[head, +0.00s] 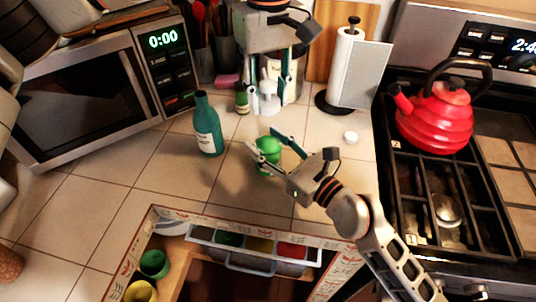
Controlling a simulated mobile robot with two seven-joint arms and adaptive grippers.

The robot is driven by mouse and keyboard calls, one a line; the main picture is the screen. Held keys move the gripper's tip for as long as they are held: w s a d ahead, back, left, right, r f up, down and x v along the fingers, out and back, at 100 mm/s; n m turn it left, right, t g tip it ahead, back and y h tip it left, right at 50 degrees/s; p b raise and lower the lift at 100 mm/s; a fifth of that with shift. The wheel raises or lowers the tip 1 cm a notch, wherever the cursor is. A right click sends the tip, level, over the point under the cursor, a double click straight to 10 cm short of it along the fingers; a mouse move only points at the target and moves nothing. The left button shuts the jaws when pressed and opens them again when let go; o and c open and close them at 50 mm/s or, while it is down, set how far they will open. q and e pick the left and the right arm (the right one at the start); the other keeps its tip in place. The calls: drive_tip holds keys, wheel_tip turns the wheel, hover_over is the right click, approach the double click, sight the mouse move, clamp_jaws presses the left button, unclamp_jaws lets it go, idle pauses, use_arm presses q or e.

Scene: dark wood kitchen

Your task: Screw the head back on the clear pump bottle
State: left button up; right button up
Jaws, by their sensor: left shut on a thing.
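My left gripper (268,88) points down over the back of the counter and is shut on a whitish pump head (266,103), partly hidden by the fingers. My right gripper (263,138) reaches in from the lower right, its fingers spread near a rounded green object (268,146). The fingers partly cover this object; I cannot tell whether they touch it. A clear pump bottle is not plainly distinguishable; the whitish shape between the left fingers is too small to separate into parts.
A teal bottle (208,128) stands left of the grippers; a small green bottle (242,101) stands behind. A paper towel holder (347,68), microwave (90,85) and red kettle (436,118) flank the counter. An open drawer (262,262) is in front.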

use_arm(q)
hover_over(268, 132)
drive_tip(key=shift+f, duration=2.5)
drive_tip(key=shift+f, duration=0.1)
drive_tip(key=shift+f, duration=0.8)
drive_tip(key=shift+f, duration=0.55)
drive_tip(key=m, duration=0.5)
drive_tip(key=shift+m, duration=0.3)
drive_tip(key=m, duration=0.4)
drive_tip(key=shift+m, duration=0.3)
drive_tip(key=o, duration=1)
drive_tip(key=shift+o, duration=0.2)
